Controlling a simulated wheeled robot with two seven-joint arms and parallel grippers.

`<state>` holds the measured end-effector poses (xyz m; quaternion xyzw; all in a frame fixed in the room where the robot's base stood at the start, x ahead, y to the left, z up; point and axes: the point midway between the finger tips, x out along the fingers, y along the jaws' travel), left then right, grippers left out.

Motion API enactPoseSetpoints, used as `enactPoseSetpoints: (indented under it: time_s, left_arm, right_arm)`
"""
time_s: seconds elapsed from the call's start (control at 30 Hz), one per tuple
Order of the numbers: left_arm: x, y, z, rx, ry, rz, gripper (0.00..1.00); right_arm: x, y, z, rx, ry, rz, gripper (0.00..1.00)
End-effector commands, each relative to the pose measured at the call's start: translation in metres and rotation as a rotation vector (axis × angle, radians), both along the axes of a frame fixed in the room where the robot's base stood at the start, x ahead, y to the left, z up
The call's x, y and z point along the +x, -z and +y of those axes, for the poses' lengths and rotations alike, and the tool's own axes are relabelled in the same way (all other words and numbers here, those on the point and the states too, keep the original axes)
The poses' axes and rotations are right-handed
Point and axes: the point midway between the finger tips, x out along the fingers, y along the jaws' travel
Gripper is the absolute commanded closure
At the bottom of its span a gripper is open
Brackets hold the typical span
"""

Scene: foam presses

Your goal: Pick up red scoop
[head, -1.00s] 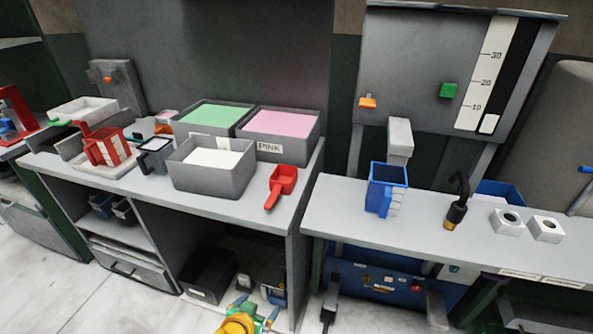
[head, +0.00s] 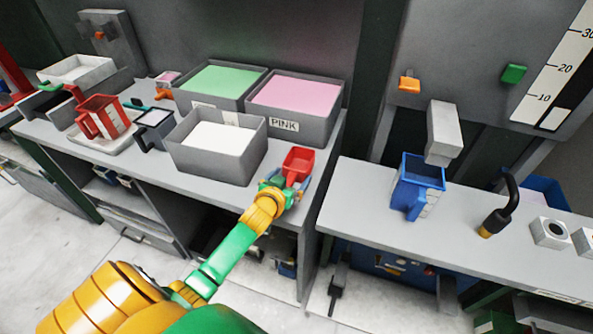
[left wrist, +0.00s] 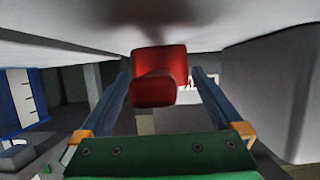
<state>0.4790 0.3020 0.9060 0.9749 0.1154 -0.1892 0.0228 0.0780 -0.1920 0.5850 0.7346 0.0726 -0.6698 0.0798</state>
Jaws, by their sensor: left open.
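The red scoop (head: 298,162) lies on the grey counter near its right front corner, right of the bin of white material. My left gripper (head: 285,186) has reached it from the front, and its jaws are at the handle end. In the left wrist view the red scoop (left wrist: 157,75) shows between the two open fingers of the left gripper (left wrist: 160,92), with a gap visible on each side. The handle is mostly hidden by the gripper in the head view. My right gripper is not in view.
The white-filled bin (head: 217,147) stands close left of the scoop, and the pink bin (head: 335,130) stands behind it. A blue container (head: 418,180) sits on the separate right counter (head: 365,215). A gap parts the two counters.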

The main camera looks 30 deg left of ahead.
Motion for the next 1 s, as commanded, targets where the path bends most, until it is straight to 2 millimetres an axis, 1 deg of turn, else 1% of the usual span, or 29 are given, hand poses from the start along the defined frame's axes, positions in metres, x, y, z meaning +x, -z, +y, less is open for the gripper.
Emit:
enactPoseSetpoints:
  time_s: [0.07, 0.23, 0.27, 0.3, 0.37, 0.4, 0.47, 0.5, 0.7, 0.8, 0.87, 0.97, 1.0]
  left_arm:
    - [0.004, 0.002, 0.001, 0.001, 0.001, 0.000, 0.00]
    - [0.005, 0.002, 0.001, 0.001, 0.001, 0.000, 0.00]
    - [0.004, 0.002, 0.001, 0.001, 0.001, 0.000, 0.03]
    - [0.004, 0.002, 0.001, 0.000, 0.001, 0.001, 0.14]
    - [0.004, 0.002, 0.001, 0.000, 0.001, 0.001, 0.30]
    - [0.004, 0.002, 0.001, -0.001, 0.001, 0.001, 0.41]
    - [0.004, 0.002, 0.001, -0.001, 0.001, 0.001, 0.57]
    - [0.004, 0.002, 0.001, -0.001, 0.001, 0.001, 0.68]
    - [0.004, 0.002, 0.001, 0.000, 0.001, 0.000, 0.68]
    - [0.005, -0.003, 0.001, 0.000, 0.001, -0.001, 0.68]
    - [0.005, -0.010, 0.001, 0.000, 0.001, -0.003, 0.69]
    - [0.005, -0.033, 0.001, 0.002, 0.001, -0.007, 0.69]
    - [-0.003, -0.043, -0.005, -0.001, 0.002, -0.003, 0.69]
  right_arm:
    - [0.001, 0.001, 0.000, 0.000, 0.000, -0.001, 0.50]
    - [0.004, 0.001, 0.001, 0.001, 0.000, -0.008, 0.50]
    - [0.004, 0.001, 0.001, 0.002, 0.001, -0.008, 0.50]
    - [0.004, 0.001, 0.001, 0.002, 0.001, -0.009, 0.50]
    - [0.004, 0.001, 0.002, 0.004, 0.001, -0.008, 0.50]
    - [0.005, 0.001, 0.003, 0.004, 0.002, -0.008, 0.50]
    - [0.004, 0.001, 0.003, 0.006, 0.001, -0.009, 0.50]
    - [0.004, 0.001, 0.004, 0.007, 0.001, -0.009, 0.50]
    - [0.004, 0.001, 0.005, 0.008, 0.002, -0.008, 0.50]
    - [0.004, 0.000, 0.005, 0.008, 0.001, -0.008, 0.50]
    - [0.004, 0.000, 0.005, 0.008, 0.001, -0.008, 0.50]
    - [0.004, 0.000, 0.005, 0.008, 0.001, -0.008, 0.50]
    - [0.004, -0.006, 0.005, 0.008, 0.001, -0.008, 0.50]
